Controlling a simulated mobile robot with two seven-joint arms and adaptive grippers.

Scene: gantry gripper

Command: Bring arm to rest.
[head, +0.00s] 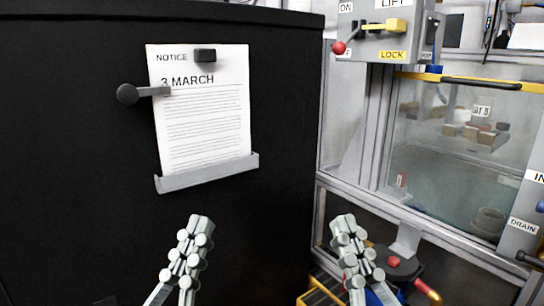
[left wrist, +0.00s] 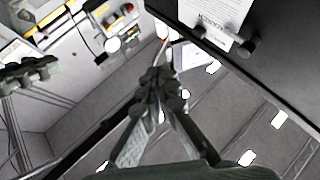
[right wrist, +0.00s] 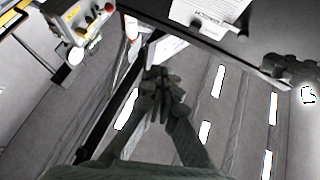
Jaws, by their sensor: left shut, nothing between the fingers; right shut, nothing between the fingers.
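My left gripper (head: 201,222) is at the bottom centre of the head view, in front of the black panel. Its fingers are together and hold nothing; they also show shut in the left wrist view (left wrist: 160,76).
A black panel (head: 80,220) carries a notice sheet (head: 205,120) in a grey ledge (head: 208,174), with a dark knobbed lever (head: 128,94). At right stand a glazed enclosure (head: 450,150) and a switch box (head: 380,30) with a red-knobbed lever.

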